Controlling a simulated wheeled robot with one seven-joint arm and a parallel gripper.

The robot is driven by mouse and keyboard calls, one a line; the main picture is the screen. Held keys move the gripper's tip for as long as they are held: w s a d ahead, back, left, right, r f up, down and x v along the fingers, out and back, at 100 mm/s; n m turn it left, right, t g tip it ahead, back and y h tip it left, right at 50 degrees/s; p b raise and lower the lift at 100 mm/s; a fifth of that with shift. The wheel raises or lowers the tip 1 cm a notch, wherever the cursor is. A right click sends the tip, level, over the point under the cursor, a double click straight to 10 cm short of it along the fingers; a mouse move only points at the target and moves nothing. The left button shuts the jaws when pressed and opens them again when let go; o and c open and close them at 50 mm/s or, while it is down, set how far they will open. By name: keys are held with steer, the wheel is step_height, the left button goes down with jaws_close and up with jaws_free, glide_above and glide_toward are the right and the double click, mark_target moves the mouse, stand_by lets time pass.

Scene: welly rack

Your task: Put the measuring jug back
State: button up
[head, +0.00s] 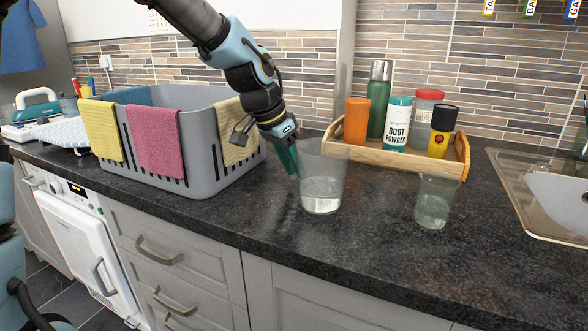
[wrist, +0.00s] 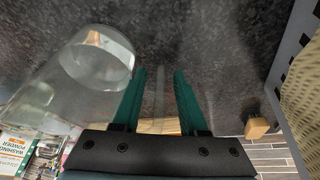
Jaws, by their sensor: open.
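A large clear jug (head: 322,180), which looks like the measuring jug, stands upright on the dark worktop, with a pale, clear base. A smaller clear vessel (head: 434,205) stands to its right, in front of the wooden tray. My gripper (head: 290,162) is low over the worktop, just left of the large jug. In the wrist view my gripper (wrist: 160,76) has its two teal fingers apart. The jug (wrist: 98,58) shows there beside the left finger. A faint pale strip lies between the fingers; I cannot tell whether it is part of the jug.
A wooden tray (head: 463,160) holding several bottles stands behind the jug. A grey basket (head: 200,185) draped with cloths is close on the left. A sink (head: 535,205) lies at the right. The worktop in front of the jug is clear.

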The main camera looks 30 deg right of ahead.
steer(key=v, duration=1.1)
steer(key=shift+r+p, duration=0.35)
steer(key=shift+a, duration=0.1)
